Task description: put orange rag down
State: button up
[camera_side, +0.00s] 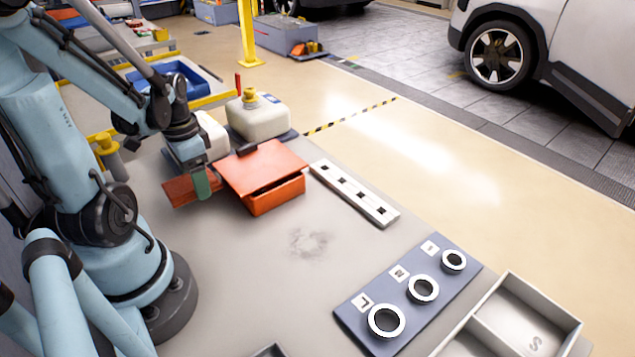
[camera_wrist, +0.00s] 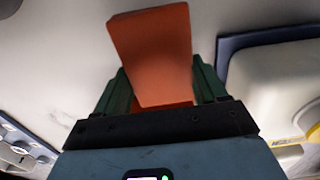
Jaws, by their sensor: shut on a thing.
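My gripper (camera_side: 201,184) has green fingers and is shut on the orange rag (camera_side: 179,191). The rag is a flat, stiff-looking sheet that sticks out to the left of the fingers in the side view. In the wrist view the rag (camera_wrist: 152,50) stands out between the two green fingers of my gripper (camera_wrist: 162,85), with grey table behind it. The gripper is just left of an orange bin (camera_side: 276,196) with a tilted lid. I cannot tell whether the rag touches the table.
A white jug (camera_side: 258,120) with a yellow cap stands behind the bin. A slotted white strip (camera_side: 355,194) lies right of it. A blue ring board (camera_side: 408,290) and grey tray (camera_side: 510,318) are at front right. A faint smudge (camera_side: 308,243) marks the clear grey table (camera_side: 260,290).

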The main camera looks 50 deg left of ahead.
jog(key=shift+f, duration=1.65)
jog(key=shift+f, duration=0.25)
jog(key=o, duration=1)
jog(key=shift+r, duration=6.2)
jog(key=w+d+t, duration=0.1)
jog(key=w+d, duration=0.1)
jog(key=w+d+t+y, duration=0.1)
jog(key=w+d, duration=0.2)
jog(key=w+d+t, duration=0.1)
jog(key=w+d, duration=0.2)
jog(key=shift+r, duration=0.25)
jog(key=w+d+t, duration=0.1)
jog(key=d, duration=0.2)
jog(key=w+d+r+t, duration=0.1)
jog(key=d, duration=0.2)
jog(key=w+d+t+h, duration=0.1)
jog(key=w+d+t, duration=0.1)
jog(key=d, duration=0.2)
jog(key=shift+r, duration=0.2)
